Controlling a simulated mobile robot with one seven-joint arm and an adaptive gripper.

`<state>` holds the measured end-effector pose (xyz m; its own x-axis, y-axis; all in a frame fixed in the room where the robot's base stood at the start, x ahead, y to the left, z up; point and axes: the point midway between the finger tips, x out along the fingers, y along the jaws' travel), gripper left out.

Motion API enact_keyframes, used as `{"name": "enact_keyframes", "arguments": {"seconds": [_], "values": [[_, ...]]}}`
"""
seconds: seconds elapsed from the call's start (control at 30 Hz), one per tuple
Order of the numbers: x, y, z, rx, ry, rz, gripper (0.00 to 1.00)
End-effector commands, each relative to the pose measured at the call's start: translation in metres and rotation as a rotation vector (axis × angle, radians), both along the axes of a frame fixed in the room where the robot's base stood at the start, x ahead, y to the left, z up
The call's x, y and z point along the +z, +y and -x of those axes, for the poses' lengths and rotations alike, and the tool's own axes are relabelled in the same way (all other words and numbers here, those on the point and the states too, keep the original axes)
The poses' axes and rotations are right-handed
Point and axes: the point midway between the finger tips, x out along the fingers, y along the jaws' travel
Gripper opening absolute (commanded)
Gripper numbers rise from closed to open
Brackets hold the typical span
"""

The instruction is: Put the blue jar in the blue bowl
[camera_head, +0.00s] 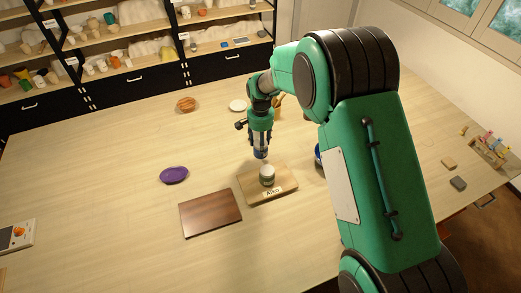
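My gripper (261,154) points down just above and behind a small pale jar with a greenish tint (268,178). That jar stands upright on a light wooden board (254,195) with a name label. A small dark blue patch shows at the gripper's tip; I cannot tell whether it is a held blue jar or part of the fingers. The finger opening is too small to make out. A blue rounded thing, possibly the blue bowl (318,153), shows right of the board, mostly hidden behind my arm.
A dark brown board (210,213) lies at front left of the light board. A purple dish (174,175) lies further left. A round wooden piece (186,104) and a white dish (237,105) lie at the back. The table's left part is largely clear.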

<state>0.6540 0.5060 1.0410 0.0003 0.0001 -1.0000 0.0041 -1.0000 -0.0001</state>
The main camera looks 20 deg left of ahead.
Motion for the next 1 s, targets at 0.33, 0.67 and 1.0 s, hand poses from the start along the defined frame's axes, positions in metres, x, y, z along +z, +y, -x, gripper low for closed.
{"name": "enact_keyframes", "arguments": {"seconds": [0.33,0.67,1.0], "values": [[0.044,0.0,0.0,0.0,-0.001,-0.001,0.09],[0.049,0.0,0.0,0.0,0.0,0.0,0.09],[0.048,0.0,0.0,0.0,0.0,0.0,0.09]]}}
